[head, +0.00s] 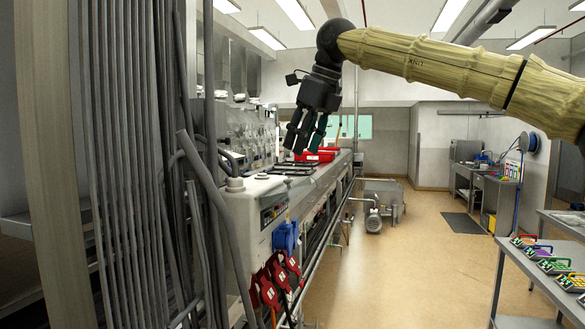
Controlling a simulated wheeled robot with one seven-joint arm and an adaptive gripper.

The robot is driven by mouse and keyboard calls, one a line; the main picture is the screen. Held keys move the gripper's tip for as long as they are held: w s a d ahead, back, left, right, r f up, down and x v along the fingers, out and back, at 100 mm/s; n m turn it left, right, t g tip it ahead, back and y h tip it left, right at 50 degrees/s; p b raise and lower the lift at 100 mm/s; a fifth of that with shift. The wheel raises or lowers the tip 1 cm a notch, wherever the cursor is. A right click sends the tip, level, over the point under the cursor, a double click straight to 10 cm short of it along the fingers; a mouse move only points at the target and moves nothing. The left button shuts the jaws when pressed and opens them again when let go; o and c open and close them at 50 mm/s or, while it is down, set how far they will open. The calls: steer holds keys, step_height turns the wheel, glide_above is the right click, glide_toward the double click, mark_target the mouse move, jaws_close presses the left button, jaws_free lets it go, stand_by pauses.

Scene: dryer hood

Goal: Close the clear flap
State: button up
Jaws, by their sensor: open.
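I cannot clearly make out the clear flap. Several glassy, see-through parts (252,138) stand along the back of the long white machine (252,207), left of my gripper, but I cannot tell whether the flap is among them. My gripper (305,148) is black with dark fingers, which point down above the machine's top. The fingers are spread open and appear empty. They partly overlap the view of red trays (325,155) on the machine top. I cannot tell how far above the surface they are.
Grey pipes and hoses (135,150) fill the left side. Red valve handles (268,288) and a blue part (286,237) hang on the machine's front. A metal table (540,270) with coloured-handled containers stands at right. The tan floor (400,260) between is mostly clear.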

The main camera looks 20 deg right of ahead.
mark_target(291, 180)
steer(key=w+f, duration=0.1)
steer(key=f, duration=0.1)
steer(key=w+a+f+p, duration=0.1)
steer(key=f, duration=0.1)
steer(key=w+f+p, duration=0.1)
steer(key=w+f, duration=0.1)
steer(key=shift+a, duration=0.3)
steer(key=shift+f, duration=0.3)
steer(key=shift+s+f+p, duration=0.3)
steer(key=shift+s, duration=0.15)
steer(key=shift+w+a+f, duration=0.15)
steer(key=shift+w+f, duration=0.1)
steer(key=shift+f, duration=0.05)
steer(key=shift+w+f, duration=0.1)
steer(key=shift+w, duration=0.15)
steer(key=shift+s, duration=0.3)
jaws_close()
